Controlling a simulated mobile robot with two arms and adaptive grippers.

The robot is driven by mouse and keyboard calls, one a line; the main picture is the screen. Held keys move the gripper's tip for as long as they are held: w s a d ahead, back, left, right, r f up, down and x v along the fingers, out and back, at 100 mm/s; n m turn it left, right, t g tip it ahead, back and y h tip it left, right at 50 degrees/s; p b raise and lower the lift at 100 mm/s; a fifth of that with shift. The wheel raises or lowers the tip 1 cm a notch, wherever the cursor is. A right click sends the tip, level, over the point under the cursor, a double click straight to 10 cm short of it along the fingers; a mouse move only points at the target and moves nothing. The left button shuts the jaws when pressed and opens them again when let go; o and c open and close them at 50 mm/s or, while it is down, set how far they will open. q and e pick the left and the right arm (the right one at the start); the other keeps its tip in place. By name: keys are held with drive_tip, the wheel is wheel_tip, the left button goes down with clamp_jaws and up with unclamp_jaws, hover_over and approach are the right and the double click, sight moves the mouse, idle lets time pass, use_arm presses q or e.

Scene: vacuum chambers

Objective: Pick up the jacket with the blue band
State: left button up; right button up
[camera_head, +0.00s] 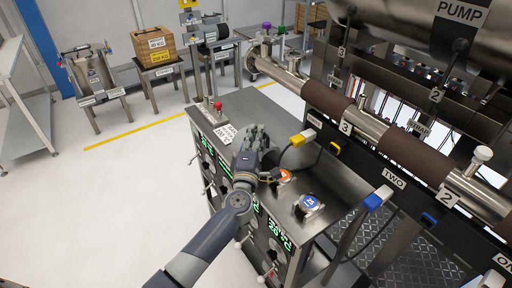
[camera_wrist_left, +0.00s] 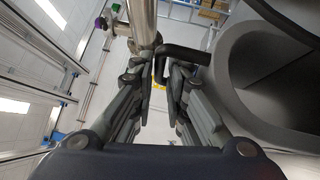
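I cannot make out for certain a jacket with a blue band. A metal piece with a round blue face (camera_head: 310,203) stands on the steel cabinet top (camera_head: 345,187), to the right of my left gripper. My left gripper (camera_head: 255,140) is above the cabinet's left part, clear of the blue-faced piece. In the left wrist view, its fingers (camera_wrist_left: 160,95) stand apart with nothing visible held between them. A black bent bar (camera_wrist_left: 185,52) shows beyond the fingertips; contact cannot be told. My right gripper is not in view.
An orange-topped piece (camera_head: 285,176) is close to my left wrist. A pipe with brown sleeves (camera_head: 415,157) runs above the cabinet's right side. Blue (camera_head: 375,199) and yellow (camera_head: 302,138) plugs hang nearby. A box (camera_head: 154,44) sits on a stool behind; open floor lies left.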

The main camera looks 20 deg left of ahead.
use_arm(q)
drive_tip(key=shift+r, duration=0.1)
clamp_jaws()
